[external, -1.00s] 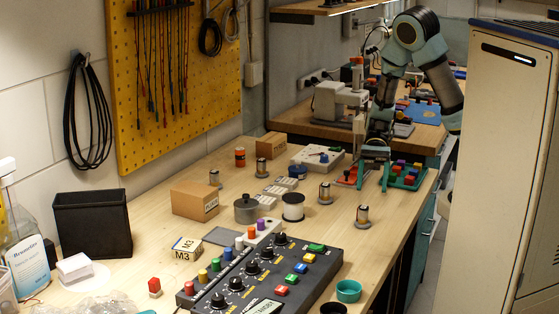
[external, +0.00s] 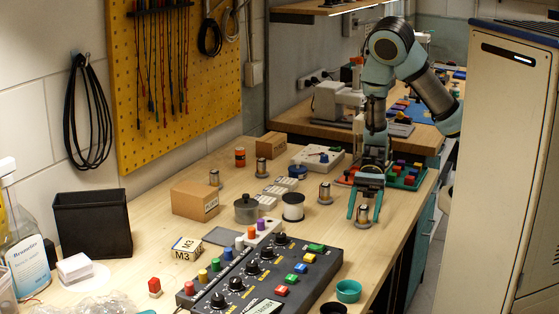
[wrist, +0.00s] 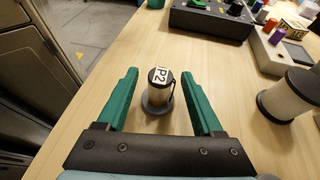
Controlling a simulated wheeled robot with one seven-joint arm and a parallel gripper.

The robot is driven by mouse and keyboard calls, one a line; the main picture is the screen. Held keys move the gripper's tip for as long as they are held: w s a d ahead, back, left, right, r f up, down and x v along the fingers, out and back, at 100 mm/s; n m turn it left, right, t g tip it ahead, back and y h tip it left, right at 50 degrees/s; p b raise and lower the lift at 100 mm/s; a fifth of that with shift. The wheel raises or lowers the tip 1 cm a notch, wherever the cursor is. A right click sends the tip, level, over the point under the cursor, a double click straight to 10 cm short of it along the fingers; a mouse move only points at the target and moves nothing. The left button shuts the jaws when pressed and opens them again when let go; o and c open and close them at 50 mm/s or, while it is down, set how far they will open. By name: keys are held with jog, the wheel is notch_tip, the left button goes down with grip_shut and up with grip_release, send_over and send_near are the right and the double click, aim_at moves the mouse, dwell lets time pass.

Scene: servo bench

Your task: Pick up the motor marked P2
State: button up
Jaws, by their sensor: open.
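The motor marked P2 (wrist: 159,90) is a small upright cylinder with a dark top, a white P2 label and a round grey base. It stands on the wooden bench. In the external view the same motor (external: 363,214) is at the right side of the bench, near the edge. My gripper (wrist: 158,72) is open and points down, its green fingers on either side of the motor with a gap at each side. The gripper also shows in the external view (external: 364,218). Other similar motors (external: 325,193) stand further left and back; their marks cannot be read.
A black control box (external: 330,262) with knobs and coloured buttons lies in front, beside a teal cup (external: 348,290). A green tray (external: 412,182) of coloured blocks is behind. Bare bench surrounds the motor.

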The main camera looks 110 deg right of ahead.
grip_shut()
dwell(0.6)
